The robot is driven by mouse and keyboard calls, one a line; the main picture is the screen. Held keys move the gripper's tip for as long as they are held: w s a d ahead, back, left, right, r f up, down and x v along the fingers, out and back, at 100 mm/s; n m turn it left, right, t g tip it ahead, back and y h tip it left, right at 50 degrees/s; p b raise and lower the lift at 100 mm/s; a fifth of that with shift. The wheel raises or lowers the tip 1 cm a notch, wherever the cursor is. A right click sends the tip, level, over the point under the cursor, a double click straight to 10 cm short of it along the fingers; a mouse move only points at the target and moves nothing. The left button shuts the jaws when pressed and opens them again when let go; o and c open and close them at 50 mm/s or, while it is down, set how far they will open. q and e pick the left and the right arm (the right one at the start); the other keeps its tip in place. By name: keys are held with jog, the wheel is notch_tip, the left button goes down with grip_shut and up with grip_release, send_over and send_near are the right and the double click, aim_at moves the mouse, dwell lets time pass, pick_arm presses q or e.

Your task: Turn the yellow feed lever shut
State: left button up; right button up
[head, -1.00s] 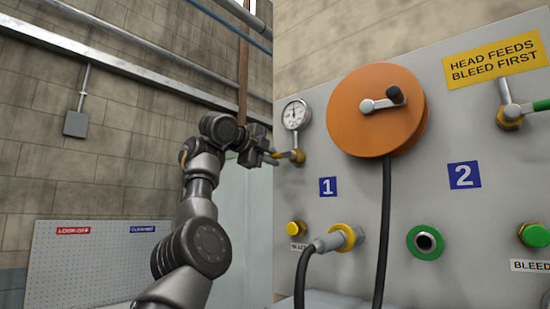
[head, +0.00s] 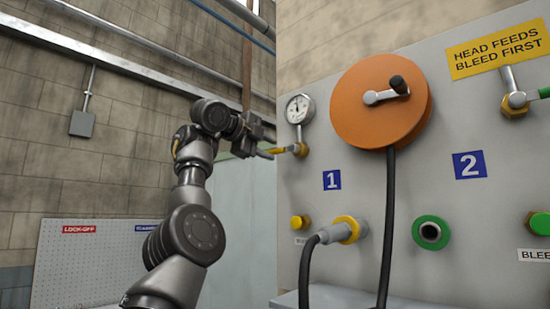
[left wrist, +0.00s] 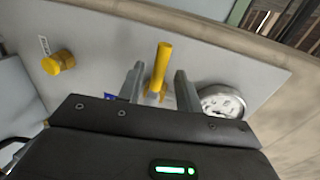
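The yellow feed lever (head: 278,151) sits on a brass valve (head: 300,149) at the panel's left side, below the gauge, and points left from it. In the left wrist view the yellow lever (left wrist: 163,65) stands between my two grey fingers. My left gripper (head: 267,139) is at the lever's free end in the head view. In the left wrist view the left gripper (left wrist: 157,88) is open, with a finger on each side of the lever; whether either finger touches it is unclear. The lever's base is partly hidden there. My right gripper is not in view.
A round gauge (head: 299,109) is just above the valve and close to one finger in the wrist view (left wrist: 222,101). An orange reel (head: 375,115) with a crank and hanging black cable is to the right. A yellow knob (head: 298,222) is below.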

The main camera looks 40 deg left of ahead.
pick_arm(q)
jog(key=s+r+b, duration=0.1)
jog(key=s+b, duration=0.1)
jog(key=s, duration=0.5)
jog(key=shift+r, duration=0.2)
